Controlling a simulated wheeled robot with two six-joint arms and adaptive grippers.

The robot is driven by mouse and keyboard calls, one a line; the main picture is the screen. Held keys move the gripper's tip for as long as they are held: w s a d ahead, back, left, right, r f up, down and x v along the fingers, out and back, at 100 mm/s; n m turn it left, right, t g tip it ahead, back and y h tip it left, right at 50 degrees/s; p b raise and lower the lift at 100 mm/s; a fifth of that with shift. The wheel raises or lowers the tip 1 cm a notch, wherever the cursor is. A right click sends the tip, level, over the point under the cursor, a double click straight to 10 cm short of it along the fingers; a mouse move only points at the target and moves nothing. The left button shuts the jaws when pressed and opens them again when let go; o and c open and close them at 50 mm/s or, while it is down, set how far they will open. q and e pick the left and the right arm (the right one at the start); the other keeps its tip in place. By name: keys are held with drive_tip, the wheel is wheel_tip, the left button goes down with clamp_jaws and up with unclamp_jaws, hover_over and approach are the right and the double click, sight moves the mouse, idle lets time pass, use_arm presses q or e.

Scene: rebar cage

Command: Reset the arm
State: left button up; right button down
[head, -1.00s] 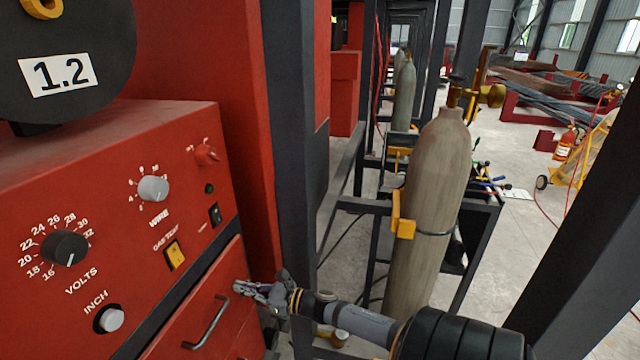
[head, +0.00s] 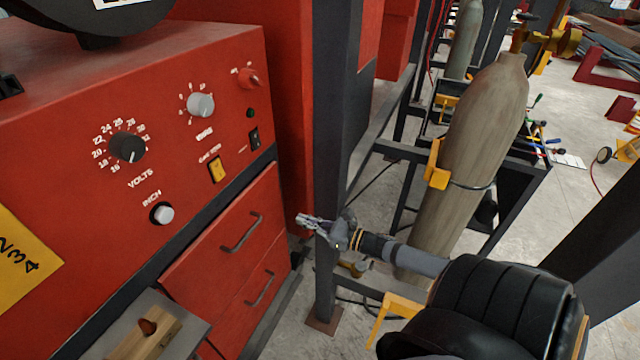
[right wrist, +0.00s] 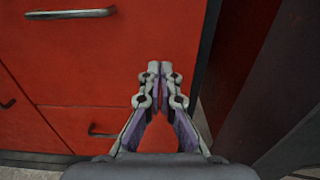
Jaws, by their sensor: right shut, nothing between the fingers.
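My right gripper (head: 308,222) reaches in from the lower right of the head view, in front of a dark steel post and to the right of the red drawers. In the right wrist view its fingers (right wrist: 160,70) are together with nothing between them. Behind them is the red drawer front (right wrist: 70,70), and the fingers hold no handle. My left gripper does not show in the head view.
A red welding machine (head: 120,90) with knobs and switches fills the left. Its drawers have handles (head: 242,234). A dark post (head: 338,130) stands near my right gripper. A grey gas cylinder (head: 475,150) leans in a frame at right. Bare floor (head: 590,110) lies beyond.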

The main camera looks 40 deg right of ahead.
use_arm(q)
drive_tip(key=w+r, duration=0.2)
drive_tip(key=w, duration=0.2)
use_arm(e)
drive_tip(key=s+d+f+m+g+h+b, duration=0.1)
drive_tip(key=s+d+f+m+g+h, duration=0.15)
drive_tip(key=s+f+m, duration=0.45)
drive_tip(key=s+d+f+m+g+h, duration=0.2)
drive_tip(key=s+d+f+m+h, duration=0.15)
drive_tip(key=f+m, duration=0.7)
drive_tip(key=s+d+f+m+g+h+b, duration=0.15)
drive_tip(key=s+d+f+m+h, duration=0.35)
drive_tip(key=f, duration=0.8)
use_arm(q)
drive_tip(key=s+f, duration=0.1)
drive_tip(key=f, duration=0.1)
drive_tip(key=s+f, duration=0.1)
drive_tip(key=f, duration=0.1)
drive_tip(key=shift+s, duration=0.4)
use_arm(e)
drive_tip(key=s+a+f+m+g+y, duration=0.1)
drive_tip(key=s+a+f+m+g, duration=0.3)
drive_tip(key=s+a+f+m, duration=0.5)
drive_tip(key=s+a+f+m+g+y, duration=0.2)
drive_tip(key=s+a+f+m+g, duration=0.3)
drive_tip(key=s+a+f+m, duration=0.4)
drive_tip(key=s+f, duration=0.1)
drive_tip(key=s, duration=0.5)
drive_tip(key=shift+s+a, duration=0.15)
